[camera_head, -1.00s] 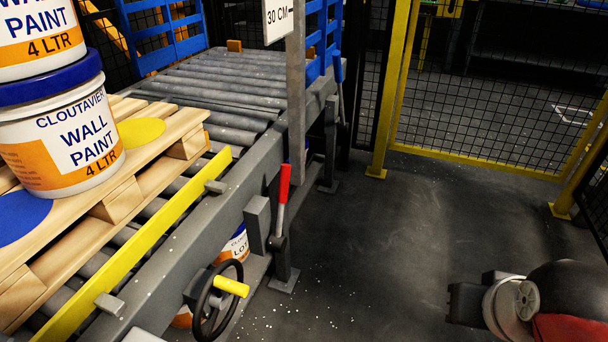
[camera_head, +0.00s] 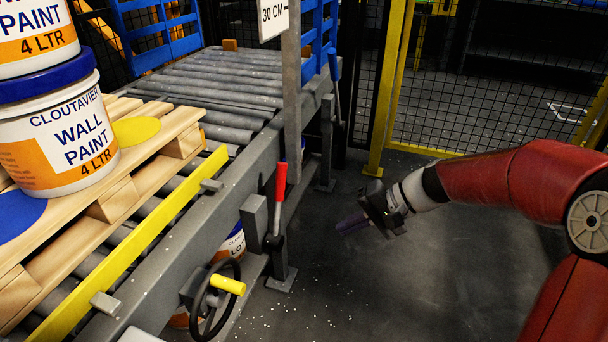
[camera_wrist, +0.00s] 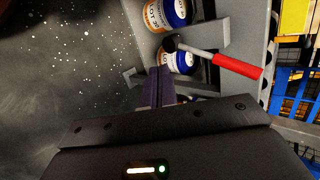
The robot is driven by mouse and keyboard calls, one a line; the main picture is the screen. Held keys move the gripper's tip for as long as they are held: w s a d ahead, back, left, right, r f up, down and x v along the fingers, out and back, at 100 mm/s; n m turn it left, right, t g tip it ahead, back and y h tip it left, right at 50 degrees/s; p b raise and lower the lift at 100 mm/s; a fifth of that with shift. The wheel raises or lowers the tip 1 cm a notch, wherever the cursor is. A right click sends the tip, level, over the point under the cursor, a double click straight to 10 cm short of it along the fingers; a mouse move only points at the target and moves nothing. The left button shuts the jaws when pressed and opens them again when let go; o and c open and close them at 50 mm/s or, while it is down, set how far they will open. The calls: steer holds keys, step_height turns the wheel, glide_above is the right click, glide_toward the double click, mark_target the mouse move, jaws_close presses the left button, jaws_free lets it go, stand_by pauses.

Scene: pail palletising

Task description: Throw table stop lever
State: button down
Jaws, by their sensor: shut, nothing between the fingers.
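The stop lever (camera_head: 279,199) has a red grip and a grey shaft. It stands nearly upright on the side of the roller table (camera_head: 200,234), beside a grey post. My gripper (camera_head: 341,228) is shut and empty, to the right of the lever and apart from it, over the floor. In the wrist view the lever (camera_wrist: 222,62) lies slantwise, its red grip to the right, beyond my gripper's fingers (camera_wrist: 160,72).
A handwheel (camera_head: 217,298) with a yellow knob juts out below the lever. A pallet (camera_head: 120,205) carries paint pails (camera_head: 57,135) on the rollers. More pails (camera_wrist: 165,14) sit under the table. A yellow-framed mesh fence (camera_head: 450,90) stands behind. Floor at right is clear.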

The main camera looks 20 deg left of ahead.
mark_target(278, 206)
steer(key=w+a+m+t+y, duration=0.1)
steer(key=w+a+m+y, duration=0.1)
steer(key=w+y, duration=0.6)
steer(key=w+m, duration=0.1)
steer(key=w, duration=0.3)
steer(key=shift+w+a+m+t, duration=0.25)
steer(key=shift+a+m+t, duration=0.15)
steer(key=shift+a, duration=0.1)
steer(key=s+a+r+p, duration=0.1)
steer(key=s+a, duration=0.2)
steer(key=a, duration=0.8)
steer(key=shift+s+r, duration=0.15)
steer(key=shift+r, duration=0.1)
